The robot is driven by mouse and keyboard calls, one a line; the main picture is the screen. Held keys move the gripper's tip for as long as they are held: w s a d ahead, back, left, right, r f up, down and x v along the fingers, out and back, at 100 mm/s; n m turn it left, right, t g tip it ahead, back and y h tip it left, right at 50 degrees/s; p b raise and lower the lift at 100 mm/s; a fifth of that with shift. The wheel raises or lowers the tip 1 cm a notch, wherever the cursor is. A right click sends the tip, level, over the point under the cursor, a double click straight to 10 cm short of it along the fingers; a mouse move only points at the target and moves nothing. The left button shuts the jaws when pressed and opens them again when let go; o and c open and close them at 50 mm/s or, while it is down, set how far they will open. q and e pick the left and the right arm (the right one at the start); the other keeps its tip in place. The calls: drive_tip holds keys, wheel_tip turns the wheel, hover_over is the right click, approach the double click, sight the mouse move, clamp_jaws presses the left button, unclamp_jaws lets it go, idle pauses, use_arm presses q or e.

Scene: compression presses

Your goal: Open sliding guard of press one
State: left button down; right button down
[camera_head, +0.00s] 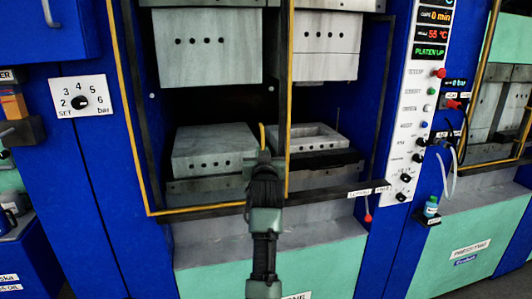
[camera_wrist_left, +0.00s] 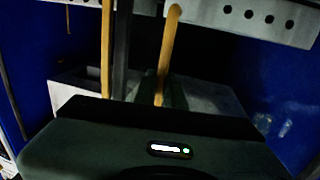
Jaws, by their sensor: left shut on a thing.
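Press one has a blue frame (camera_head: 85,200) and an upper and a lower grey block. Its sliding guard is a see-through panel with a yellow-edged frame (camera_head: 133,110). The guard stands across the left part of the opening, and the right part shows uncovered. My left gripper (camera_head: 264,160) is at the guard's lower right, shut on the yellow guard handle (camera_head: 262,134). In the left wrist view the handle (camera_wrist_left: 168,55) runs down to the gripper, whose fingertips are mostly hidden behind its body. My right gripper is in neither view.
A white control panel (camera_head: 408,105) with knobs and a display reading PLATEN UP is right of the opening. A pressure dial (camera_head: 80,97) is at the left. A small bottle (camera_head: 431,207) sits on a bracket at the right. Another press with a yellow-edged guard (camera_head: 482,60) stands at the far right.

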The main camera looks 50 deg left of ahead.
use_arm(q)
drive_tip(key=c, duration=1.8)
unclamp_jaws()
drive_tip(key=shift+o, duration=0.2)
drive_tip(key=shift+a, duration=0.1)
drive_tip(key=shift+f, duration=0.1)
drive_tip(key=b+v, duration=0.2)
drive_tip(key=v, duration=0.5)
drive_tip(key=shift+s+d+b, duration=0.15)
drive_tip(key=shift+d+b, duration=0.15)
drive_tip(key=shift+d, duration=0.05)
